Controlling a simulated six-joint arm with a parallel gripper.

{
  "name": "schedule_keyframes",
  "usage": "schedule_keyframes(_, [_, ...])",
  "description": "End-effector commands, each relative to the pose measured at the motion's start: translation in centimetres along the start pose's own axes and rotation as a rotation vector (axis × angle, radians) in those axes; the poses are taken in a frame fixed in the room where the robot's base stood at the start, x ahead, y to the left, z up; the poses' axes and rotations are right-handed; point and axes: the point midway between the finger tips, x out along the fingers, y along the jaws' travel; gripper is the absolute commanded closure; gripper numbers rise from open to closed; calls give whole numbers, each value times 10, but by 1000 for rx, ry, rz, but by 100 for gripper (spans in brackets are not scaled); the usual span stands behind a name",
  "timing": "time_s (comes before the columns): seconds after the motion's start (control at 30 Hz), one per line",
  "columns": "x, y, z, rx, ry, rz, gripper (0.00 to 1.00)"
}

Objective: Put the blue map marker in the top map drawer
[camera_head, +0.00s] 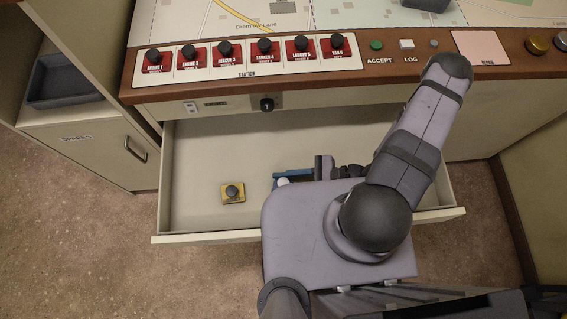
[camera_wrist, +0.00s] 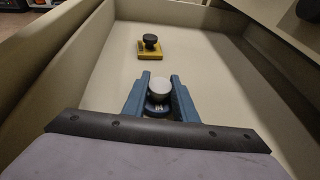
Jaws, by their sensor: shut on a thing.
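The open map drawer (camera_head: 194,150) is pulled out below the console and also fills the wrist view (camera_wrist: 112,65). My gripper (camera_head: 284,178) is inside the drawer, over its middle. In the wrist view its two blue fingers (camera_wrist: 160,92) are shut on the blue map marker (camera_wrist: 159,108), which has a pale round knob and a dark blue base. In the head view only the marker's pale knob (camera_head: 283,182) shows clearly. The marker looks upright and low in the drawer; I cannot tell whether it touches the drawer floor.
A yellow marker (camera_head: 233,193) with a black knob stands in the drawer left of my gripper; it is ahead in the wrist view (camera_wrist: 149,48). The console edge (camera_head: 340,84) overhangs the drawer's back. A spares cabinet (camera_head: 90,150) stands at the left. Drawer floor around the yellow marker is clear.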

Motion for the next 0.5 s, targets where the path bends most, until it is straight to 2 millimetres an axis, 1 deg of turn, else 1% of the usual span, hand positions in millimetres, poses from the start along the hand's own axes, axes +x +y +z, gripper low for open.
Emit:
schedule_keyframes(0.37, [1, 0, -4, 0, 0, 0, 97])
schedule_keyframes(0.4, [1, 0, -3, -1, 1, 0, 65])
schedule_keyframes(0.43, [1, 0, -2, -1, 1, 0, 58])
schedule_keyframes(0.47, [1, 0, -2, -1, 1, 0, 56])
schedule_keyframes(0.5, [1, 0, -2, -1, 1, 0, 56])
